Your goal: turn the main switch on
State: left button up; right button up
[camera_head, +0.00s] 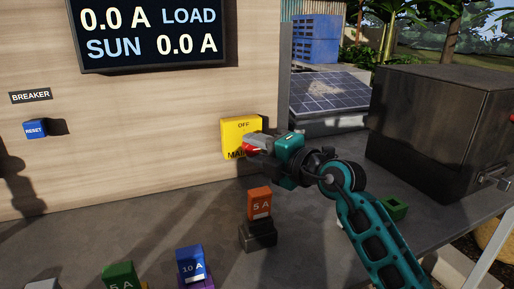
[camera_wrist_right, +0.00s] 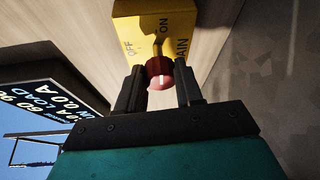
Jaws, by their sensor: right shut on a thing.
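The main switch is a yellow box (camera_head: 238,133) on the wooden wall, marked OFF at the top and MAIN at the bottom. Its red knob (camera_head: 251,149) shows beside my right gripper (camera_head: 258,146). In the right wrist view the yellow box (camera_wrist_right: 150,28) carries the words OFF, ON and MAIN. There the red knob (camera_wrist_right: 159,72) sits between the two dark fingers of my right gripper (camera_wrist_right: 160,88), which is shut on it. A short white mark on the knob's face lies along the picture's vertical. My left gripper is not in view.
A display (camera_head: 150,35) reads 0.0 A for load and sun. A blue reset button (camera_head: 35,129) is on the wall at left. An orange 5 A block (camera_head: 259,203), a blue 10 A block (camera_head: 191,265) and a green block (camera_head: 119,276) stand below. A dark box (camera_head: 445,125) is at right.

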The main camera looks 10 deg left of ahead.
jog(key=o, duration=1)
jog(key=shift+o, duration=0.2)
jog(key=f+p+v, duration=0.1)
jog(key=p+v, duration=0.2)
jog(key=v, duration=0.9)
jog(key=shift+s+d+r, duration=0.2)
jog(key=shift+d+r, duration=0.2)
jog(key=shift+r, duration=0.1)
